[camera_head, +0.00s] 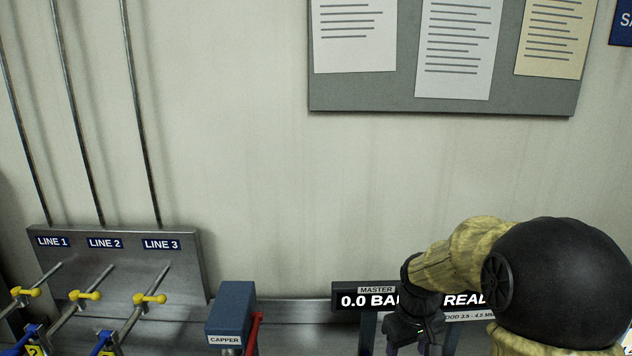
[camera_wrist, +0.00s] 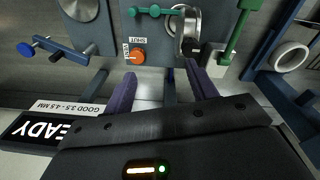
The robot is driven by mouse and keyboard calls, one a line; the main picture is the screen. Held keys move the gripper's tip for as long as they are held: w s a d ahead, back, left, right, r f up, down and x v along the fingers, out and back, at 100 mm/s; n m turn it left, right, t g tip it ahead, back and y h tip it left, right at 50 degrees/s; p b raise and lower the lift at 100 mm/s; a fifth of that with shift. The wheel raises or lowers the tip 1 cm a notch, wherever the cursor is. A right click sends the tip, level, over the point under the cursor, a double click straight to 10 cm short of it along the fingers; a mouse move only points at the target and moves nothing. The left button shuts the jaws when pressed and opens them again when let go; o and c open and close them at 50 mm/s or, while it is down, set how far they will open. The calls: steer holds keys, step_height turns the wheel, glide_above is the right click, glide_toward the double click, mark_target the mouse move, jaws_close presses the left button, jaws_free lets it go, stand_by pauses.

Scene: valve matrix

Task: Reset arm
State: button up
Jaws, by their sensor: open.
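My gripper (camera_head: 420,346) is at the lower right of the head view, in front of the master display, with its tips cut off by the bottom edge. In the wrist view its two purple fingers (camera_wrist: 161,88) stand wide apart with nothing between them. Beyond them is a grey panel (camera_wrist: 105,22) with an orange knob (camera_wrist: 138,57) beside a SHUT label. My arm bends in from the right edge of the head view.
Yellow valve handles (camera_head: 85,296) sit below LINE labels. Green handles (camera_wrist: 236,38) show in the wrist view.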

steer(key=s+a+f+m+t, duration=0.1)
steer(key=s+a+f+m, duration=0.1)
steer(key=s, duration=1)
steer(key=shift+s+a+f+m+t, duration=0.2)
steer(key=shift+a+m+t, duration=0.1)
steer(key=shift+a+m, duration=0.55)
steer(key=shift+a, duration=0.15)
steer(key=shift+c, duration=0.5)
